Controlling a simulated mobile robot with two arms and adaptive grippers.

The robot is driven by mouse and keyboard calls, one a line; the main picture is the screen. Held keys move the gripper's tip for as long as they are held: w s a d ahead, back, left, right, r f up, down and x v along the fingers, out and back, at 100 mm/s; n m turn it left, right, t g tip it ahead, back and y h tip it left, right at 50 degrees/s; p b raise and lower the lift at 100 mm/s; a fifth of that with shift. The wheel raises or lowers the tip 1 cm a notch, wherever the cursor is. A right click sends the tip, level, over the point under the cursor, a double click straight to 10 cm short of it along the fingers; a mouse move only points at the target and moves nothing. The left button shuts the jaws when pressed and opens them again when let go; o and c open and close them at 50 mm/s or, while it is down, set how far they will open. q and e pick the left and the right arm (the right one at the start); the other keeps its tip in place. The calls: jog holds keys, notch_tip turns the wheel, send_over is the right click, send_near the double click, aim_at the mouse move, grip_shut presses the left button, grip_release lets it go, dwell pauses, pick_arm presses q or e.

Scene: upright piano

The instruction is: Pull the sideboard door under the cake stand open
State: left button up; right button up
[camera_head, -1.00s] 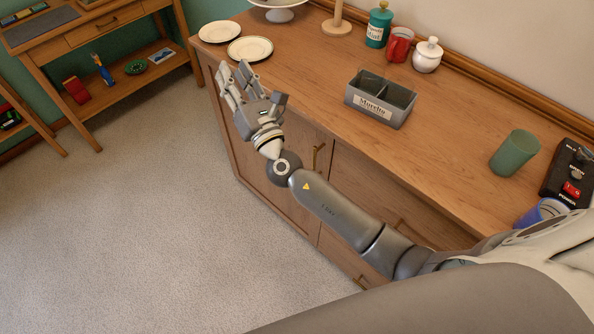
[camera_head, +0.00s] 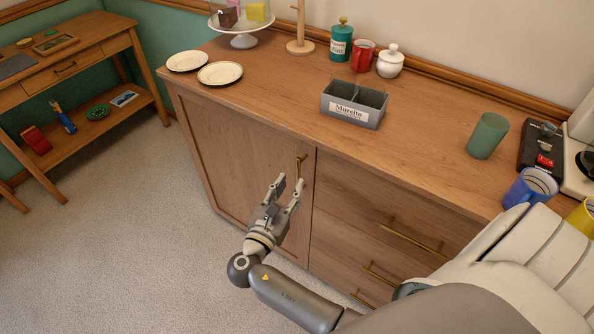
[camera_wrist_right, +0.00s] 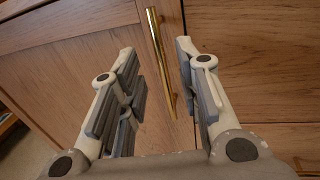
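The sideboard door (camera_head: 235,165) is shut, a wooden panel at the left of the sideboard front, below the cake stand (camera_head: 243,40). Its upright brass handle (camera_head: 299,165) is near the door's right edge. My right gripper (camera_head: 288,183) is open and empty in front of the door, its fingertips close to the handle's lower part. In the right wrist view, the handle (camera_wrist_right: 160,55) appears between the two spread fingers (camera_wrist_right: 158,60), beyond their tips; I cannot tell whether they touch it. My left gripper is not in view.
Drawers with brass handles (camera_head: 411,240) are right of the door. On the sideboard top are two plates (camera_head: 220,73), a grey box (camera_head: 352,104), a green cup (camera_head: 487,136) and a blue mug (camera_head: 530,188). A wooden side table (camera_head: 90,50) stands left. Carpet (camera_head: 130,250) before the door is clear.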

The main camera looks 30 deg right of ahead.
aim_at(297, 173)
jog(key=x, duration=0.6)
jog(key=shift+w+d, duration=0.2)
jog(key=shift+d, duration=0.05)
grip_shut()
